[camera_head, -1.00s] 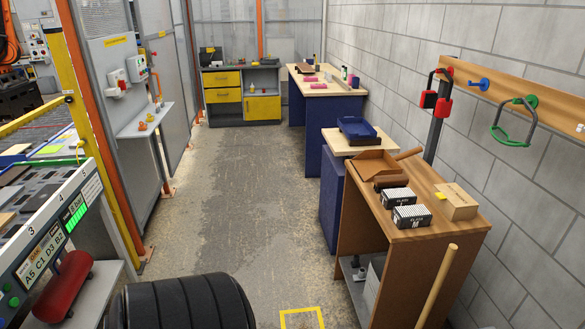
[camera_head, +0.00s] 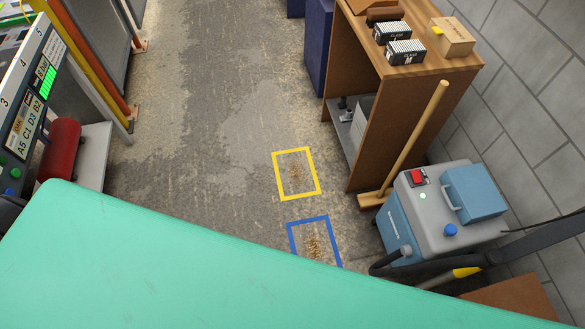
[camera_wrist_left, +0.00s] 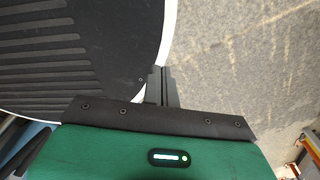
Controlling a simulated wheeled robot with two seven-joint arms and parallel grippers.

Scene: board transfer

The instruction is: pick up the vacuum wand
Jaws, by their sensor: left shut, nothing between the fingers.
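The vacuum (camera_head: 425,240), a grey and blue box with a red switch, stands on the floor at the right in the head view. Beside its front lower edge lies what looks like the vacuum wand, with a yellow part (camera_head: 466,272) and a thin metallic tube. A black hose curves near it. A large teal surface at the bottom of the view hides part of the wand. In the left wrist view my left gripper (camera_wrist_left: 163,86) is shut and empty, its fingers together above bare floor and a dark ribbed round surface. My right gripper is not in view.
A wooden shelf unit (camera_head: 352,110) with boxes on top stands behind the vacuum. A wooden-handled broom (camera_head: 415,140) leans against it. The middle floor is clear. A red cylinder (camera_head: 60,150) is at the left.

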